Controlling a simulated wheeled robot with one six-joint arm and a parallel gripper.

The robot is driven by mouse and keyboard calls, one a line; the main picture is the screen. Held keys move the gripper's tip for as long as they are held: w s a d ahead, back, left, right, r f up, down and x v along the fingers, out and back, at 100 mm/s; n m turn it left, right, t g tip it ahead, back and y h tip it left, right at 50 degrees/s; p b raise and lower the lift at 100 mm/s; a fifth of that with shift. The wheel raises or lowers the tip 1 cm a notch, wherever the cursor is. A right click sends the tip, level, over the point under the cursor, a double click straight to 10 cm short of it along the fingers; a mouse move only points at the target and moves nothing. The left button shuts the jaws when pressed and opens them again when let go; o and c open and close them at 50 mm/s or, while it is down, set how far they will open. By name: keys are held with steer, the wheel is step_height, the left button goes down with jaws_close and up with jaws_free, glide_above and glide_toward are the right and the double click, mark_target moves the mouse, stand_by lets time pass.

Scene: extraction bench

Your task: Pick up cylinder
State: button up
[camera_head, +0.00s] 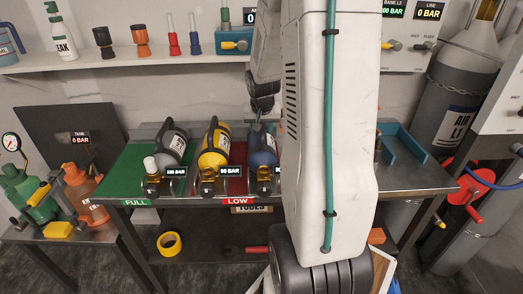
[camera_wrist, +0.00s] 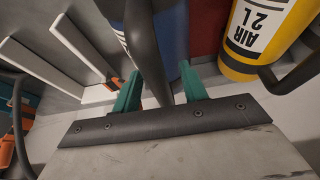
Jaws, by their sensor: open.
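Three cylinders lie tilted on the bench: a grey one (camera_head: 172,146), a yellow one (camera_head: 214,143) and a blue one (camera_head: 262,158). The blue one is partly hidden by my arm. In the wrist view, my gripper (camera_wrist: 161,72) is open, with a green finger on each side of a dark handle-like bar (camera_wrist: 143,45). The blue cylinder's body (camera_wrist: 170,40) shows just beyond the fingers. Whether the fingers touch the bar is unclear. The yellow cylinder (camera_wrist: 262,32), marked "AIR 2L", is at the right. In the head view the fingers are mostly hidden.
The bench has a green "FULL" area (camera_head: 128,183) at left and a red "LOW" area (camera_head: 237,184). Small displays stand at the cylinders' front ends. A blue tray (camera_head: 403,151) is on the bench's right. A shelf (camera_head: 130,62) runs behind, and large grey tanks (camera_head: 450,115) stand right.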

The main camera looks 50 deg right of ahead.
jaws_close()
stand_by(1.4)
steer(key=shift+w+r, duration=0.1)
